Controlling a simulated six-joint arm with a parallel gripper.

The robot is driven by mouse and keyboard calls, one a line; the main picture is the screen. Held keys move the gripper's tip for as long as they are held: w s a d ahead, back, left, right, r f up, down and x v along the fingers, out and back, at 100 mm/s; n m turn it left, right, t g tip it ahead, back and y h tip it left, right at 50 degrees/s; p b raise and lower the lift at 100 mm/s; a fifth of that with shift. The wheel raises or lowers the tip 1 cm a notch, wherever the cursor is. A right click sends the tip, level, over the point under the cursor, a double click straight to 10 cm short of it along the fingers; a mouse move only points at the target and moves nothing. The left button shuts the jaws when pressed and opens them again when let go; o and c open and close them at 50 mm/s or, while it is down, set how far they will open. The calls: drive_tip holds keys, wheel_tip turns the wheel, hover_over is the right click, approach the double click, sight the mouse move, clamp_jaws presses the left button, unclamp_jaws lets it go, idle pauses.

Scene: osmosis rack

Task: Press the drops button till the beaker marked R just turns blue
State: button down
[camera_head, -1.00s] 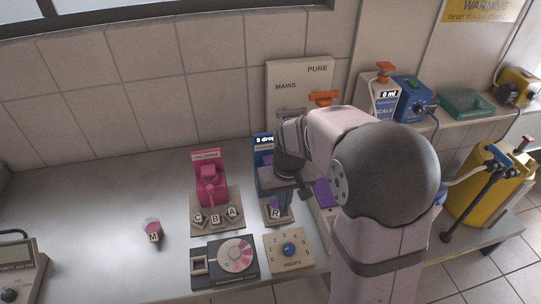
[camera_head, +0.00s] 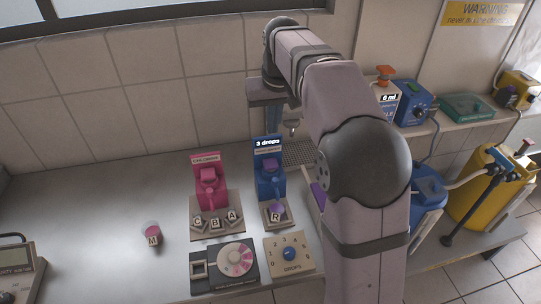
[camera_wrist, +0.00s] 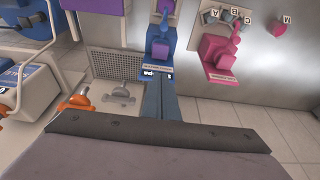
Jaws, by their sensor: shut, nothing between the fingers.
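The blue drops dispenser (camera_head: 270,182) stands on the bench, its display (camera_head: 268,143) reading "3 drops". A purple button-like part (camera_head: 270,165) shows on its front. The beaker marked R (camera_head: 277,210) stands on the dispenser's base, with purple contents. My gripper (camera_head: 276,132) is shut and empty, raised above and behind the dispenser, pointing down. In the wrist view its grey-blue fingers (camera_wrist: 158,84) end near the dispenser's display top (camera_wrist: 157,72). I cannot tell whether they touch it.
A pink dispenser (camera_head: 210,180) has beakers C, B and A (camera_head: 215,220) at its foot. Beaker M (camera_head: 152,234) stands left. A DROPS dial (camera_head: 290,253) and a colour wheel (camera_head: 237,258) lie in front. A tiled wall (camera_head: 120,95) rises behind.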

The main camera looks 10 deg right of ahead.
drive_tip(key=shift+f, duration=0.15)
drive_tip(key=p, duration=0.3)
hover_over(270, 164)
drive_tip(key=f, duration=1.1)
drive_tip(key=shift+s+f, duration=0.2)
drive_tip(key=shift+s, duration=0.05)
drive_tip(key=shift+f+p, duration=0.45)
drive_tip(key=shift+f, duration=0.5)
wheel_tip(270, 164, down, 2)
drive_tip(key=shift+b, duration=0.7)
drive_tip(key=shift+s, duration=0.1)
